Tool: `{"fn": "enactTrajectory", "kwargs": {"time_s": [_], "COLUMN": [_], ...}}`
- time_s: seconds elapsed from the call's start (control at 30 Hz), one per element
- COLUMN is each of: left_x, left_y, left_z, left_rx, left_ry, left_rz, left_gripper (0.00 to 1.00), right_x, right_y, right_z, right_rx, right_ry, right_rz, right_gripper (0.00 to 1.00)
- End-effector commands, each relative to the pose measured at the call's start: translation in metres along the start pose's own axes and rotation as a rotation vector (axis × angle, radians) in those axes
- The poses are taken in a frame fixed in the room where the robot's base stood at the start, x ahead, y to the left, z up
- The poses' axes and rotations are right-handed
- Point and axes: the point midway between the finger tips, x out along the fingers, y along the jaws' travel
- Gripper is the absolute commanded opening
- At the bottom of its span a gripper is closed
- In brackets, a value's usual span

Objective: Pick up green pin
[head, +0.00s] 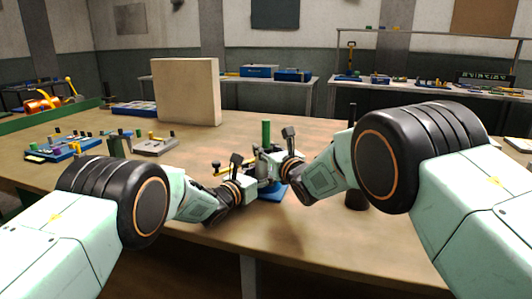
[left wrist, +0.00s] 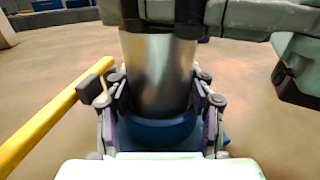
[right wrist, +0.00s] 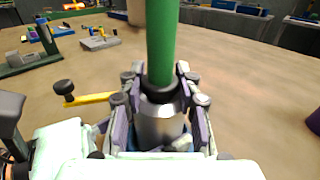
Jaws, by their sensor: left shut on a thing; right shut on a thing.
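The green pin (head: 266,132) stands upright near the middle of the table. In the right wrist view the green pin (right wrist: 162,40) rises from a dark collar above a metal cylinder (right wrist: 160,125). My right gripper (head: 272,157) is shut around the pin's lower end at the collar; the exact contact is partly hidden. The metal cylinder also shows in the left wrist view (left wrist: 158,75), on a round blue base (left wrist: 160,130). My left gripper (left wrist: 160,105) is shut on this cylinder low down, below the right gripper.
A yellow bar with a dark knob (left wrist: 45,125) lies close to my left gripper. A beige panel (head: 186,92) stands at the back. A blue tray with pegs (head: 62,148) and a grey block (head: 155,147) are at left. A dark cup (head: 356,198) stands at right.

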Motion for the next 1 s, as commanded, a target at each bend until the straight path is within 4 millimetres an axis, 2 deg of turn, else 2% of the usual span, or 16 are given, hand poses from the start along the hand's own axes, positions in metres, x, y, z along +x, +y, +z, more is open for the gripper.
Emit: {"fn": "enactTrajectory", "kwargs": {"time_s": [0.03, 0.17, 0.47, 0.57, 0.8, 1.0], "left_x": [0.0, 0.0, 0.0, 0.0, 0.0, 0.0], "left_y": [0.0, 0.0, 0.0, 0.0, 0.0, 0.0], "left_z": [0.0, 0.0, 0.0, 0.0, -0.001, -0.001], "left_rx": [0.0, 0.0, 0.0, 0.0, 0.0, 0.0], "left_ry": [0.0, 0.0, 0.0, 0.001, 0.001, 0.001], "left_rz": [0.0, 0.0, 0.0, 0.0, 0.0, 0.0], "left_gripper": [0.15, 0.15, 0.15, 0.15, 0.15, 0.15], "right_x": [0.0, 0.0, 0.0, 0.001, 0.0, 0.0], "right_y": [0.0, 0.0, 0.0, 0.0, 0.0, 0.0], "right_z": [0.0, 0.0, 0.006, 0.02, 0.067, 0.093], "right_rx": [0.0, 0.0, -0.001, -0.002, -0.002, -0.001], "right_ry": [0.0, 0.0, -0.003, -0.005, -0.005, -0.002], "right_rz": [0.0, 0.0, 0.0, 0.0, 0.0, 0.0], "right_gripper": [0.11, 0.0, 0.0, 0.0, 0.0, 0.0]}}
